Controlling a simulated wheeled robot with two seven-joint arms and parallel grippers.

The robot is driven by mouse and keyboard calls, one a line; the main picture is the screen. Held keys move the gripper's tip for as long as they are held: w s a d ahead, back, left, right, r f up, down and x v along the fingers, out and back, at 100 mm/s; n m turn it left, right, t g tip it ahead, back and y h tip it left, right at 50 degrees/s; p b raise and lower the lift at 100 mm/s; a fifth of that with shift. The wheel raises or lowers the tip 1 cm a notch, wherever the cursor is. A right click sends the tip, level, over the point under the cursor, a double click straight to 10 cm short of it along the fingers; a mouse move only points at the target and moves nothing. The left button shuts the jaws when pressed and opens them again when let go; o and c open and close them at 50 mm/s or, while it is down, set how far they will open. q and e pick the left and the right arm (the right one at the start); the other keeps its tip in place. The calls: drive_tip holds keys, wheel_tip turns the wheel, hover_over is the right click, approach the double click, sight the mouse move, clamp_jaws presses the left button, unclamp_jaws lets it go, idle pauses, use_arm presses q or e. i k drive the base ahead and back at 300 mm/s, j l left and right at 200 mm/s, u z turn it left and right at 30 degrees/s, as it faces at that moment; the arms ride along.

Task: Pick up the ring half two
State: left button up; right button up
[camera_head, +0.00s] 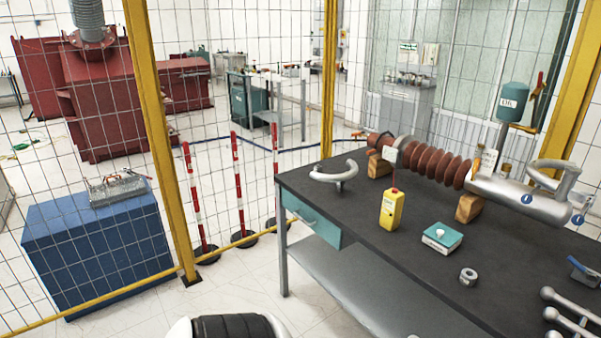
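A pale grey curved ring half (335,175) lies on the dark table (375,250) near its far left corner. Another pale curved ring piece (557,172) is at the right end of the bushing, above its silver metal end. I cannot tell from the view which of the two is ring half two. The bushing (435,164), with brown ribs, lies across wooden blocks at the back of the table. Neither of my grippers is in view; only a white and black part of my body shows at the bottom edge.
On the table are a yellow bottle (391,209), a teal and white box (442,237), a small metal ring (468,277), a blue-handled tool (583,270) and metal rods (570,315). A yellow-framed mesh fence stands behind. The table's left front area is clear.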

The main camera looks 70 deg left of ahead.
sight(347, 175)
drive_tip(key=u, duration=2)
drive_tip(key=i+j+z, duration=0.1)
drive_tip(key=z, duration=0.25)
drive_tip(key=j+z, duration=0.1)
drive_tip(key=z, duration=0.25)
drive_tip(key=i+j+z, duration=0.1)
drive_tip(key=z, duration=0.3)
drive_tip(key=i+j+z, duration=0.3)
drive_tip(key=j, duration=0.55)
drive_tip(key=i+j+z, duration=0.1)
drive_tip(key=j+z, duration=0.2)
drive_tip(key=j, duration=0.6)
drive_tip(key=j+z, duration=0.3)
drive_tip(key=j, duration=0.6)
